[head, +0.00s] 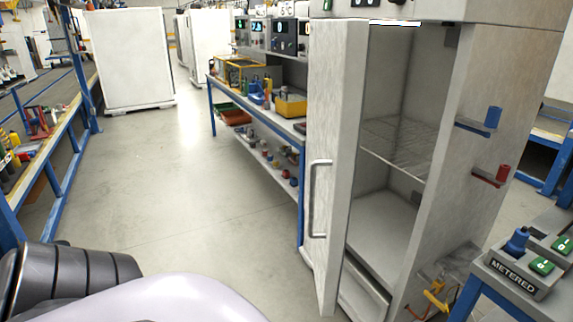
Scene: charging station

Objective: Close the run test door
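The run test door (335,150) is a tall pale grey panel with a long vertical metal handle (318,198) on its outer face. It stands swung open toward me, on the left side of the tall cabinet (480,110). The cabinet's inside shows, with a wire shelf (395,140) and a bare floor below it. A dark ribbed part and a pale rounded part of my own body show at the bottom left. Neither of my grippers is in view, so nothing of mine is seen touching the door or its handle.
A blue-framed workbench (255,95) with bins and instruments stands left of the door. A bench with a METERED box (515,272) is at the right front. Another blue bench (60,170) runs along the left. The floor (200,190) between is clear.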

